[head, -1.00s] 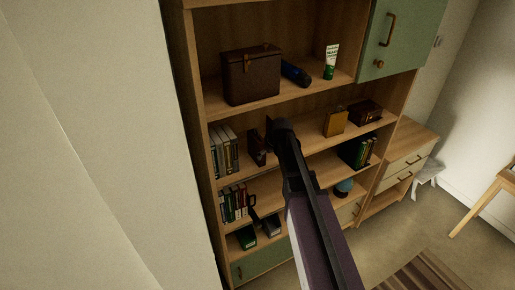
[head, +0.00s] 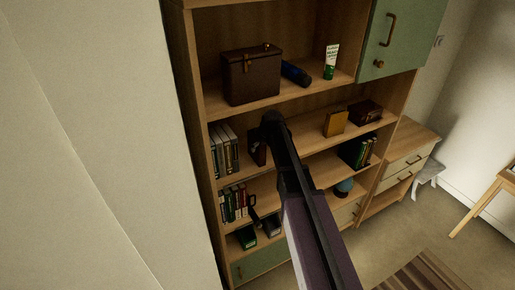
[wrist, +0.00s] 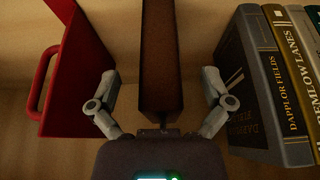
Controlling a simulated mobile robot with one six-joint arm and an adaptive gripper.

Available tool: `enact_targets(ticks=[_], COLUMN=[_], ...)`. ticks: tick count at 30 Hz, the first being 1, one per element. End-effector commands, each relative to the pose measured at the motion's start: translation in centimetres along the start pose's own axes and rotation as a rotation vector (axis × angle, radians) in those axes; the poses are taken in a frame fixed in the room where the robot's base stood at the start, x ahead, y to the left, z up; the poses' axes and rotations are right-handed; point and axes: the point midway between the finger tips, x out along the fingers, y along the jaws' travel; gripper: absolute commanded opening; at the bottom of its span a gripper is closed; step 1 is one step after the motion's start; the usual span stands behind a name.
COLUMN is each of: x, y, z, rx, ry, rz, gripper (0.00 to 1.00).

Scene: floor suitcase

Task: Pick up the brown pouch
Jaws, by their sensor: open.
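The brown pouch (head: 257,149) stands upright on the middle shelf, to the right of a row of books. In the wrist view the brown pouch (wrist: 160,55) shows as a tall, narrow brown shape. My gripper (wrist: 160,77) is open, with one finger on each side of the pouch and a visible gap on both sides. In the head view my arm hides the gripper's fingers and part of the pouch.
Grey and dark books (wrist: 265,80) stand close beside the right finger. A red object with a handle (wrist: 75,65) is close to the left finger. A dark brown case (head: 250,75) sits on the shelf above. A yellow object (head: 335,122) stands farther right.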

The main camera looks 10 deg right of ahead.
Motion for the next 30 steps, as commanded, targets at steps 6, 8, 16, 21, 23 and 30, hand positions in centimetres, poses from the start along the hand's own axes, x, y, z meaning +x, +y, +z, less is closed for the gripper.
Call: enact_targets(ticks=[6, 8, 16, 21, 23, 30], x=[1.6, 1.8, 1.9, 1.9, 1.9, 1.9], y=[0.0, 0.0, 0.0, 0.0, 0.0, 0.0], z=[-1.6, -1.6, -1.7, -1.7, -1.6, -1.6], rx=[-0.001, -0.001, -0.001, -0.001, -0.001, -0.001], ry=[0.000, 0.000, 0.000, 0.000, 0.000, 0.000], rz=[0.000, 0.000, 0.000, 0.000, 0.000, 0.000], gripper=[1.00, 1.00, 1.00, 1.00, 1.00, 0.85])
